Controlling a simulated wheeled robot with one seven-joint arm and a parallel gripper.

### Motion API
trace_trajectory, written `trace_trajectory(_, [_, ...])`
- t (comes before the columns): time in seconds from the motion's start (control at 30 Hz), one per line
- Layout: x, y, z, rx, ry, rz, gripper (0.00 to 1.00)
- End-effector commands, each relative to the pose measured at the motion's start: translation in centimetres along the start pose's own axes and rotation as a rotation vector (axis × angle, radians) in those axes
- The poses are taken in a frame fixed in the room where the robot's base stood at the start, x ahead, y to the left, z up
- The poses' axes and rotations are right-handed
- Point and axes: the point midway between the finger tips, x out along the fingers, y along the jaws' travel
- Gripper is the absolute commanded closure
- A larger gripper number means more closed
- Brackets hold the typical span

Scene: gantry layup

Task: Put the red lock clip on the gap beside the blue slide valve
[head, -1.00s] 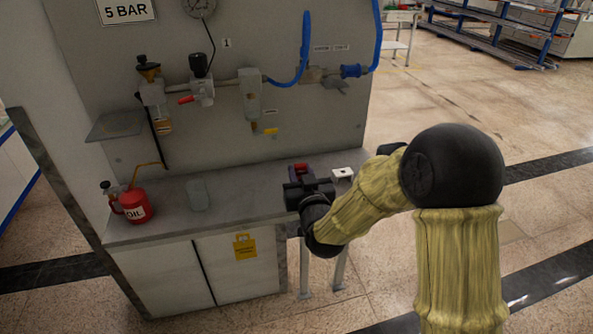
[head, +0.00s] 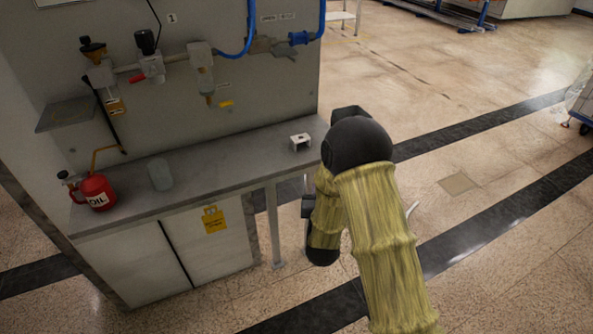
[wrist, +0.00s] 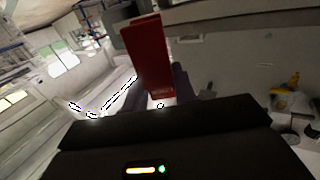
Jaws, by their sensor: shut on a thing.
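The red lock clip (wrist: 150,55) stands upright in the wrist view, between the fingers of my gripper (wrist: 165,92), which is shut on it. In the head view my arm hides the clip and most of the gripper, off the right end of the bench.
The grey bench (head: 225,160) carries a red oil can (head: 97,191), a grey cup (head: 160,174) and a small white block (head: 300,142). A blue hose (head: 250,30) hangs on the panel. A small shelf (head: 68,113) juts out at left. The floor at right is open.

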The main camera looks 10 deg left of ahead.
Motion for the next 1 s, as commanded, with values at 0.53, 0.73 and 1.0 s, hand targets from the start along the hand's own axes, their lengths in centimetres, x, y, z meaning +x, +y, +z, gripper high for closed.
trace_trajectory(0.53, [-4.8,16.0,7.0,-0.015,0.02,0.355,0.96])
trace_trajectory(0.73, [-4.7,15.9,7.0,-0.015,0.02,0.353,0.96])
trace_trajectory(1.0, [-4.7,16.0,7.0,-0.015,0.019,0.355,0.96])
